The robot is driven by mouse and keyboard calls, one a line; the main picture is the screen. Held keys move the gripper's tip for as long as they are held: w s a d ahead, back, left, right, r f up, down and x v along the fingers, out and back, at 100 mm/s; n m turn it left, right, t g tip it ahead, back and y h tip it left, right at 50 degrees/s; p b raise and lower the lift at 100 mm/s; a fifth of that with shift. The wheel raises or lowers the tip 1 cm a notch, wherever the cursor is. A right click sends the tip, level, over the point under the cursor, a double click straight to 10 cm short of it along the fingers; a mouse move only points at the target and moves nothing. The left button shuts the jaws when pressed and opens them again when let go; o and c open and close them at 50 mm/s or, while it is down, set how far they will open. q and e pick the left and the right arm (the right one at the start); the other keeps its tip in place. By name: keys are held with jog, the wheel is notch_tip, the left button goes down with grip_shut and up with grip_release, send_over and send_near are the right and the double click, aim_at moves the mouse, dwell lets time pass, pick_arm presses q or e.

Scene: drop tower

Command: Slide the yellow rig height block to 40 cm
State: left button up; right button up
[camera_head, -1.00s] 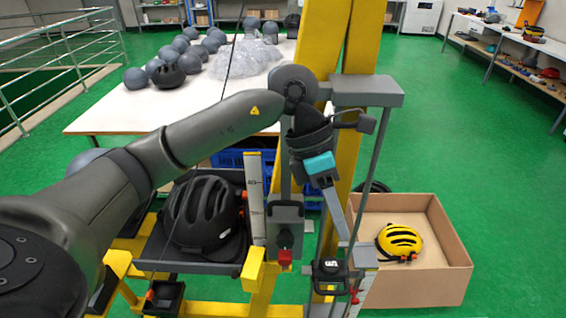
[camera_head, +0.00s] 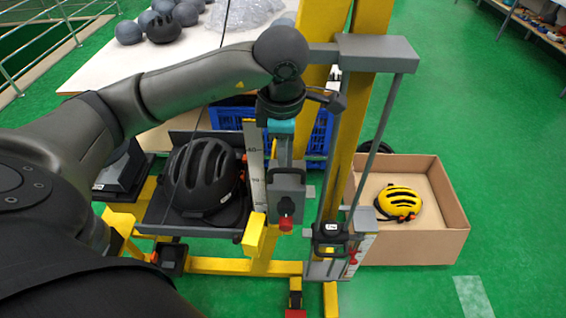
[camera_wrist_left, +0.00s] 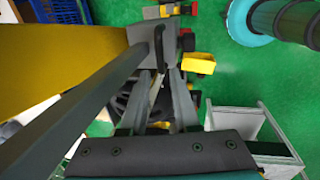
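The yellow rig (camera_head: 262,268) stands in the middle of the head view. Its height block, a grey block (camera_head: 287,200) with a black handle and a red knob below, sits on an upright rail beside a white scale (camera_head: 255,170). The block is level with the part of the scale below the 40 mark; its exact reading is unclear. My right gripper is out of view.
A black helmet (camera_head: 203,178) rests on the rig's left tray. A second grey carriage (camera_head: 329,238) with its own scale stands to the right, below a grey arm (camera_head: 375,52). A cardboard box (camera_head: 440,205) holds a yellow helmet (camera_head: 398,202). A white table (camera_head: 110,75) stands behind.

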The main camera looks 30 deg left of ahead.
aim_at(283, 169)
pick_arm(q)
jog(key=f, duration=0.4)
jog(key=w+f, duration=0.1)
jog(key=shift+a+f, duration=0.25)
jog(key=shift+f, duration=0.15)
jog(key=shift+c, duration=0.3)
grip_shut()
jog(key=shift+r, duration=0.1)
dwell(0.6)
